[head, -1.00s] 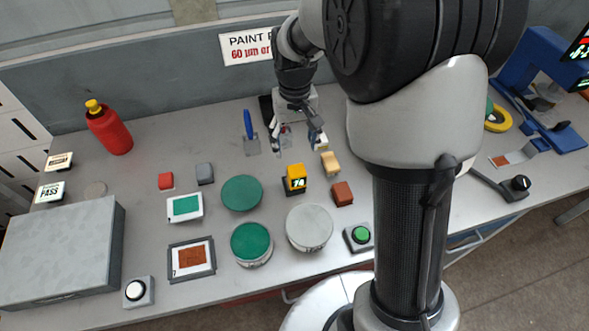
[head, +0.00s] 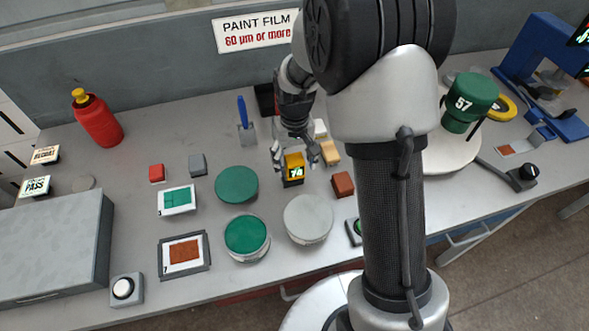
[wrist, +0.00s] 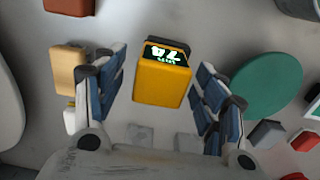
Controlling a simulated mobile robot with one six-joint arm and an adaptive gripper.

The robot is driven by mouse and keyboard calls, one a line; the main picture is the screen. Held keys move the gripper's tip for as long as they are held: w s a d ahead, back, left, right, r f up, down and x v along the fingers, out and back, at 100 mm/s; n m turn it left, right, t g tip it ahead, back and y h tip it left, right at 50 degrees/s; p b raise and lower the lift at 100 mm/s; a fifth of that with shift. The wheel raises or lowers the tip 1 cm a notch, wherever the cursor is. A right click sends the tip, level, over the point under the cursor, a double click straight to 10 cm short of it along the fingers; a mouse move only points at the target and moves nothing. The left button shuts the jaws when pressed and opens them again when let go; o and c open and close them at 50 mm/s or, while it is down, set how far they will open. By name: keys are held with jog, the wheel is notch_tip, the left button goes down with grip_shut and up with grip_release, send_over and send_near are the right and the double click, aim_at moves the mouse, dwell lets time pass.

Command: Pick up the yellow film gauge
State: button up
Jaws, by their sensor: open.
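The yellow film gauge (head: 293,168) stands on the table with a lit display reading 74. In the wrist view the gauge (wrist: 162,80) lies between and just beyond my two fingers, with a gap on each side. My gripper (head: 297,158) is open and empty, pointing down at the gauge from behind it. In the wrist view my gripper's fingers (wrist: 160,88) are spread wide, and no contact with the gauge shows.
A tan block (head: 328,151) and a red-brown block (head: 343,184) stand right of the gauge. A green disc (head: 237,184) lies left, a grey round tin (head: 308,219) in front. A blue-handled scraper (head: 243,112) is behind left. A green cylinder marked 57 (head: 470,97) stands right.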

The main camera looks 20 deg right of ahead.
aim_at(295, 159)
jog(key=shift+c, duration=0.5)
jog(key=c, duration=1.2)
notch_tip(295, 159, up, 20)
jog(key=p, duration=0.6)
jog(key=o, duration=0.6)
jog(key=c, duration=0.3)
jog(key=shift+c, duration=0.2)
